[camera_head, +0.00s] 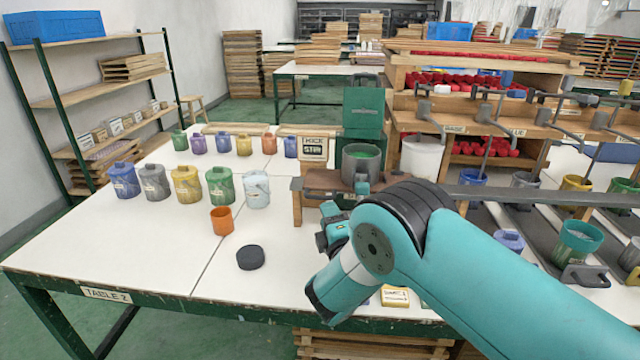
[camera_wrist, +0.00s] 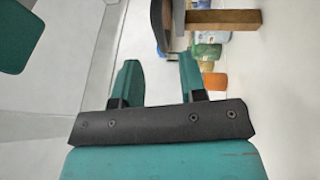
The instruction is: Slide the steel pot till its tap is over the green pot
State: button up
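The steel pot (camera_head: 361,165) is a grey cylinder with green paint inside. It stands on a raised brown wooden stand (camera_head: 322,181) at the middle of the table. A small dark fitting shows low on its front, but I cannot tell clearly whether it is the tap. A green pot (camera_head: 219,186) with a handle stands on the table left of the stand. My gripper (camera_wrist: 158,78) shows in the wrist view with its two green fingers apart and nothing between them.
An orange cup (camera_head: 222,220) and a black round disc (camera_head: 251,257) lie on the white table (camera_head: 150,250) in front. Blue, grey and yellow pots stand in a row at left. A rack with metal rails and several pots (camera_head: 578,242) fills the right.

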aim_at(320, 197)
jog(key=p+x, duration=0.2)
jog(key=x, duration=0.5)
jog(key=shift+w, duration=0.15)
grip_shut()
